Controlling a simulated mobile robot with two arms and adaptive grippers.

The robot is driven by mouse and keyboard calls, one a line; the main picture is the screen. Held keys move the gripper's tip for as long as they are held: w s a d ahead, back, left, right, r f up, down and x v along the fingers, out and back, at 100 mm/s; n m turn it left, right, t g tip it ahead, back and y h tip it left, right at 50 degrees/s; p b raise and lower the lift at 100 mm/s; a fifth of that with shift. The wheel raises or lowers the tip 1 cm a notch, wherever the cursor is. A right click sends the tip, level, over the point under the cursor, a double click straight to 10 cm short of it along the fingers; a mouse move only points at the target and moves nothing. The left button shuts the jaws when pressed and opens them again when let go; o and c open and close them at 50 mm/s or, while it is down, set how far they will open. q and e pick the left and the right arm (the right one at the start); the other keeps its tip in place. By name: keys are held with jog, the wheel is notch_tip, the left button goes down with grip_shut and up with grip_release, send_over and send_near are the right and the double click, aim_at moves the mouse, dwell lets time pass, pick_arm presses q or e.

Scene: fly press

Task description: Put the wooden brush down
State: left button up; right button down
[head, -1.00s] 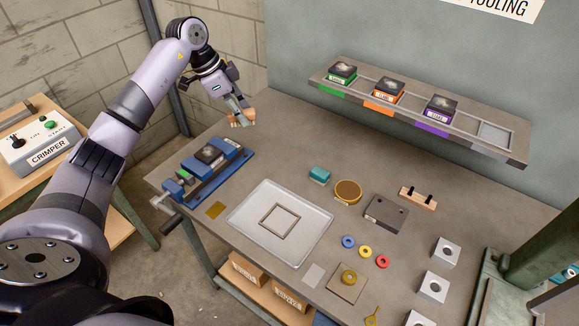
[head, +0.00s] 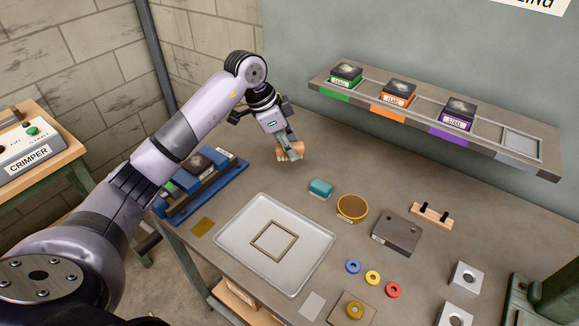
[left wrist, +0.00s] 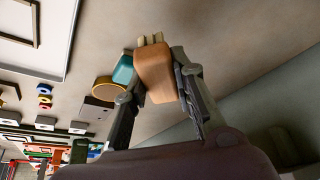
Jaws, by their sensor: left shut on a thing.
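The wooden brush (head: 288,154) is a small orange-brown block with pale bristles. In the left wrist view the brush (left wrist: 155,72) sits between both fingers, its bristles at the far end. My left gripper (head: 291,146) is shut on it and holds it over the back left part of the grey bench (head: 370,160), left of the shelf. I cannot tell how far above the bench top it is. My right gripper is not in view.
A shelf (head: 425,125) with several dark boxes overhangs the back. Bare bench surrounds the brush.

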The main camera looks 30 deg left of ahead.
aim_at(276, 146)
pick_arm(q)
notch_tip(276, 146, down, 3)
jog(key=shift+f, duration=0.2)
notch_tip(276, 146, down, 4)
jog(key=shift+f+p, duration=0.15)
jog(key=shift+p, duration=0.25)
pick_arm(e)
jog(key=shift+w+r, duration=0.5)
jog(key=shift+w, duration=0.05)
pick_arm(q)
jog(key=o, duration=1)
jog(key=shift+f, duration=0.15)
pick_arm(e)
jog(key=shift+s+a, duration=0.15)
pick_arm(q)
jog(key=b+v, duration=0.1)
jog(key=v, duration=1.1)
jog(key=shift+r, duration=0.2)
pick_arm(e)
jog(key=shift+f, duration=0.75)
pick_arm(q)
jog(key=shift+w, duration=0.1)
